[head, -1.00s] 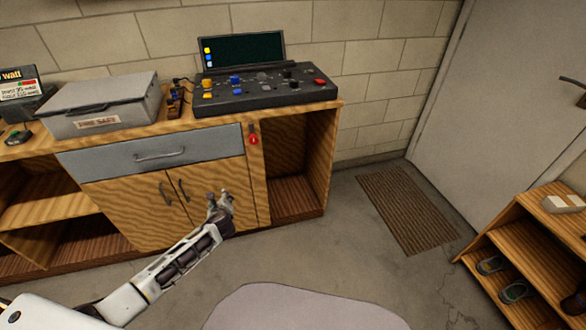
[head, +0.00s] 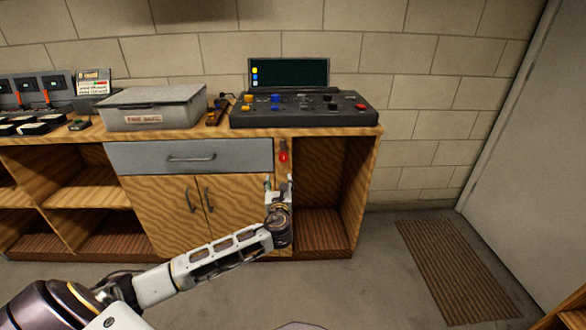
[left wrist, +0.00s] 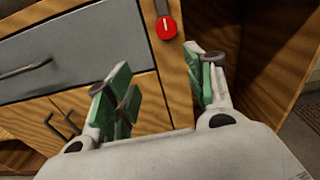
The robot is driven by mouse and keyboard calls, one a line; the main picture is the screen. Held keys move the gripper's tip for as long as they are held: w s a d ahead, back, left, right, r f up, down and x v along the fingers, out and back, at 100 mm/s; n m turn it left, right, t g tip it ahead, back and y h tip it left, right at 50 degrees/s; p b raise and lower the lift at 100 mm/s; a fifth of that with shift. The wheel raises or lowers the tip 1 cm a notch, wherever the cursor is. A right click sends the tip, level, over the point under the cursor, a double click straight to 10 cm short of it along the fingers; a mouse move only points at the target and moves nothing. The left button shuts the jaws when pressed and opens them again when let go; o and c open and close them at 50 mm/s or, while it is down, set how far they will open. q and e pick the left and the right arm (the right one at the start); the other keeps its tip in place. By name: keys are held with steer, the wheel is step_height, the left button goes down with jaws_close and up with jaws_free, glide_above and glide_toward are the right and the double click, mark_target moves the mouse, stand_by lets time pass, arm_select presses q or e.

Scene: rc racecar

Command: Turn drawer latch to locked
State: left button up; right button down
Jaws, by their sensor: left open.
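The drawer latch is a red round knob (head: 284,157) with a dark bar above it, on the wooden post right of the grey drawer (head: 140,157). In the left wrist view the red knob (left wrist: 167,27) has a white mark, with the dark bar rising from it. The drawer is shut. My left gripper (head: 278,184) is open and empty just below the knob, its fingers pointing up. In the left wrist view the green-padded fingers (left wrist: 160,88) stand apart, with the knob beyond and between them, not touching. My right gripper is not in view.
The bench top (head: 215,131) holds a grey case (head: 150,108) and a control console (head: 305,110). Cupboard doors (head: 165,215) with handles are below the drawer. An open compartment (head: 322,185) lies right of the post. A mat (head: 455,270) lies on the clear floor at right.

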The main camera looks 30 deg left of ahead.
mark_target(284, 159)
arm_select(q)
steer(key=shift+w+d+r+m+b, duration=0.1)
steer(key=shift+d+r+m+b, duration=0.3)
steer(key=shift+d+r, duration=0.55)
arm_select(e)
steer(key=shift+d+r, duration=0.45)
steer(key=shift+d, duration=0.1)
arm_select(q)
steer(key=shift+w, duration=0.1)
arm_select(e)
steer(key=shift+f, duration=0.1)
arm_select(q)
steer(key=shift+b+x, duration=1.7)
steer(key=shift+x, duration=4.35)
steer(key=shift+w+a+r+b, duration=0.15)
steer(key=shift+w+a+b, duration=0.35)
steer(key=shift+w, duration=0.1)
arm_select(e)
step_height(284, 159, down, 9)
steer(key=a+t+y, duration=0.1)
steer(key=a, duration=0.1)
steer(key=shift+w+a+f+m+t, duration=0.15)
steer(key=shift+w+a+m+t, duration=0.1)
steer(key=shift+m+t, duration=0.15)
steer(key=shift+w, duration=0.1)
